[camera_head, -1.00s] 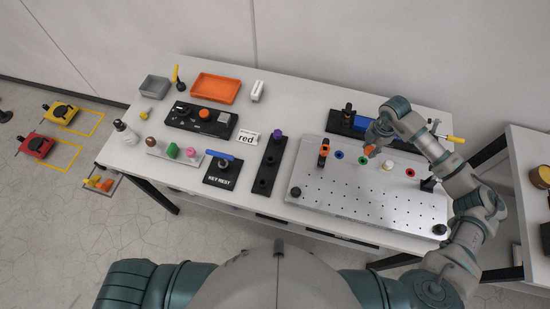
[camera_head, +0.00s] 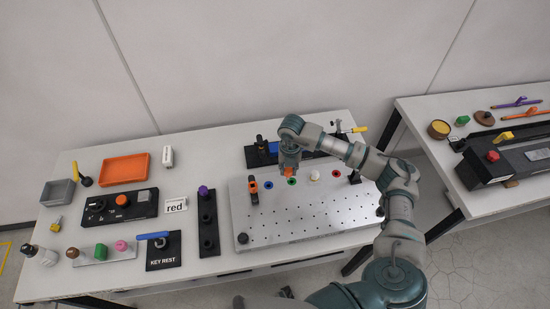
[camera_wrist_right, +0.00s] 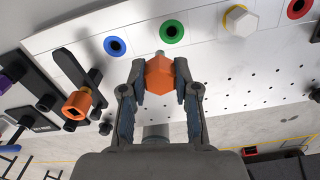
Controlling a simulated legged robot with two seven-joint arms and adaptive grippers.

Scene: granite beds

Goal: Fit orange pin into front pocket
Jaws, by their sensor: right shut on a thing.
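My right gripper (camera_wrist_right: 160,92) is shut on the orange pin (camera_wrist_right: 159,75), a hex-headed piece with a short grey tip. In the head view the gripper (camera_head: 289,168) is over the silver perforated plate (camera_head: 300,215), near its green-ringed hole (camera_head: 291,181). The wrist view shows the pin's tip just short of that green ring (camera_wrist_right: 172,32), apart from it in the picture; its height is unclear. A black strip (camera_head: 208,230) left of the plate has a purple pin (camera_head: 203,190) in its back pocket and open middle and front pockets (camera_head: 208,243). My left gripper is out of view.
The plate also has a blue ring (camera_head: 268,185), a white hex piece (camera_head: 314,176) and a red ring (camera_head: 336,173). An upright black holder with an orange piece (camera_head: 253,184) stands between gripper and strip. A key rest (camera_head: 163,250) lies left of the strip.

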